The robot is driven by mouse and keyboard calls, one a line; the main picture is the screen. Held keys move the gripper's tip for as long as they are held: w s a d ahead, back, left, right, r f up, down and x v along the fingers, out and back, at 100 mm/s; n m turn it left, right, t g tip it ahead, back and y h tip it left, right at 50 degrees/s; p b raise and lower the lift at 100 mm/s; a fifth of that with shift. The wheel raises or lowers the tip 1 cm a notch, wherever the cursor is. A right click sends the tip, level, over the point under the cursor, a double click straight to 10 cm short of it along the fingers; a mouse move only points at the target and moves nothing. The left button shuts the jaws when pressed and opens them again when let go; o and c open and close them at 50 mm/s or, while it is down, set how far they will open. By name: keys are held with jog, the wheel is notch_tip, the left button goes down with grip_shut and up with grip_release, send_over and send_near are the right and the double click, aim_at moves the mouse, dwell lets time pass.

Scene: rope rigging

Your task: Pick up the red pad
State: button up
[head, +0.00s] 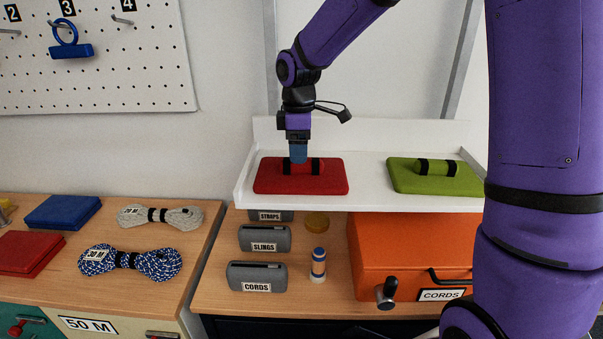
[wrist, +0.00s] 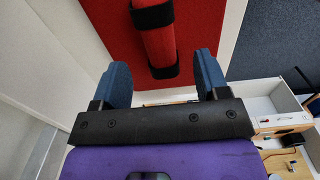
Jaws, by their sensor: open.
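The red pad (head: 272,177) lies flat on the left part of a white shelf, with a red roll handle and two black bands on its top. My gripper (head: 298,158) points down over the handle, its blue fingers at or just above it in the head view. In the wrist view the fingers of my gripper (wrist: 165,82) stand apart, with the lower end of the red handle (wrist: 159,46) ahead of and between them. The red pad (wrist: 112,22) fills the top of that view. I cannot tell whether the fingers touch the handle.
A green pad (head: 408,178) lies on the same white shelf (head: 368,168) to the right, with bare shelf between. Below are grey pouches (head: 257,276) and an orange case (head: 385,250). Another red pad (head: 25,252) lies on the left bench beside rope coils (head: 130,262).

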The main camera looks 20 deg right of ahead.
aim_at(301, 169)
jog(key=f, duration=0.4)
jog(key=shift+s+d, duration=0.1)
jog(key=shift+d, duration=0.2)
grip_shut()
